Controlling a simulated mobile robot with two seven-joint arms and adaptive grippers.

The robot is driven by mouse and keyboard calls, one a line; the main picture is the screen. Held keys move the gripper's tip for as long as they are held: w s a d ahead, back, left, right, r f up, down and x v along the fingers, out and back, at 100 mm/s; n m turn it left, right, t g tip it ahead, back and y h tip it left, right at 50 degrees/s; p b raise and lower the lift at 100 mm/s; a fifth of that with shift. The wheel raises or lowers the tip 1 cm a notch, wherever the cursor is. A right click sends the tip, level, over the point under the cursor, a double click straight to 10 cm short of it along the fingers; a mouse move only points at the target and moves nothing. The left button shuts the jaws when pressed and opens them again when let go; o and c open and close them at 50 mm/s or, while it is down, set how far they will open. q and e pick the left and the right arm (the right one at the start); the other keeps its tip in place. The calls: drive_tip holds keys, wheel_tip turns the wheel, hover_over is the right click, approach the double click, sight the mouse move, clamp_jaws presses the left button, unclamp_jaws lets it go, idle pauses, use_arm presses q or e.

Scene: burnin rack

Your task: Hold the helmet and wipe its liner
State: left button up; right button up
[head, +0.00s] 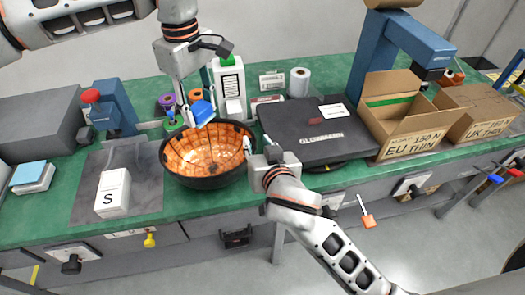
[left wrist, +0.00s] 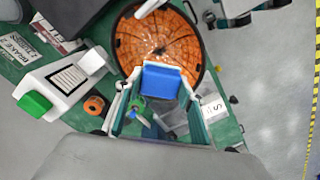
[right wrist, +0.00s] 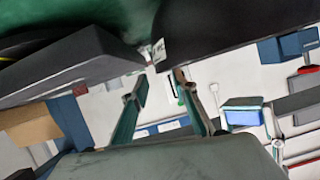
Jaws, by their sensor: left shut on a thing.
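The helmet (head: 170,178) lies open side up on the bench, a black bowl with an orange liner (head: 208,155). It also shows in the left wrist view (left wrist: 160,40). My left gripper (head: 198,103) is shut on a blue block (head: 203,112), held above the helmet's far part. The block sits between the fingers in the left wrist view (left wrist: 161,82). I cannot tell whether it touches the liner. My right gripper (head: 259,150) is at the helmet's right rim, its fingers apart in the right wrist view (right wrist: 163,88). Whether the rim lies between them is unclear.
A closed black case (head: 315,130) lies just right of the helmet. A white box marked S (head: 113,192) stands on a grey mat (head: 85,183) to the left. Cardboard boxes (head: 408,142) stand at the right.

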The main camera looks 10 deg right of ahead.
sight(254, 138)
drive_tip(key=shift+x, duration=1.8)
clamp_jaws()
drive_tip(key=shift+s, duration=0.1)
